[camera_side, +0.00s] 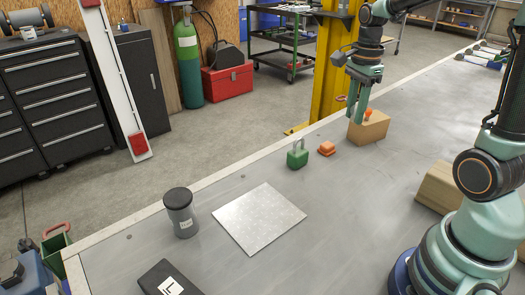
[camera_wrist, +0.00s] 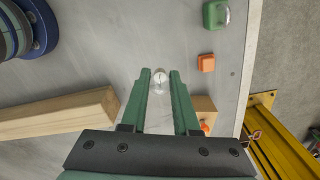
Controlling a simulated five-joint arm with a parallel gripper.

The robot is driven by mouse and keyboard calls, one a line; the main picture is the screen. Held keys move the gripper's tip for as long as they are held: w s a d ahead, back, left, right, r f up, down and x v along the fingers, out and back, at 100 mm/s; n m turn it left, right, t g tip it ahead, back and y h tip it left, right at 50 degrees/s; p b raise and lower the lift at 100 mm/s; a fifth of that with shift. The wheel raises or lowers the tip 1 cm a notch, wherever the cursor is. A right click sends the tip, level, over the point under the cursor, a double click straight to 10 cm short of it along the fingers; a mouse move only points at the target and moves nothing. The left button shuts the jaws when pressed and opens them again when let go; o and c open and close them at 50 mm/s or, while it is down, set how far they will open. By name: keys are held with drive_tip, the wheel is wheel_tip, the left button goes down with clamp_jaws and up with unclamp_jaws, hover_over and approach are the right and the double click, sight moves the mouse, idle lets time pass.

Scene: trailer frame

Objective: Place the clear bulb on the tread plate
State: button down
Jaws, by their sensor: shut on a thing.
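The clear bulb (camera_wrist: 159,77) shows in the wrist view between the tips of my gripper (camera_wrist: 160,75), which is shut on it. In the side view my gripper (camera_side: 356,112) points down near the tan block, at the upper right of the table. I cannot make out the bulb in the side view. The tread plate (camera_side: 259,218) is a flat, pale metal square lying on the table at the lower middle of the side view. Its top is bare, and my gripper is well away from it, up and to the right. The plate is not in the wrist view.
A green padlock (camera_side: 298,155) and an orange piece (camera_side: 327,149) sit between my gripper and the plate. The tan block (camera_side: 372,127) bears an orange item (camera_side: 370,115). A dark-lidded canister (camera_side: 181,213) and black case (camera_side: 167,280) stand left of the plate. A wooden beam (camera_side: 436,187) lies right.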

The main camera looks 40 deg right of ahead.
drive_tip(key=w+a, duration=0.5)
drive_tip(key=a, duration=0.6)
drive_tip(key=n, duration=0.1)
hover_over(259, 215)
wheel_tip(259, 215, down, 19)
drive_tip(key=shift+f, duration=0.1)
drive_tip(key=c, duration=0.7)
unclamp_jaws()
drive_tip(key=shift+f, duration=0.1)
drive_tip(key=shift+o, duration=0.2)
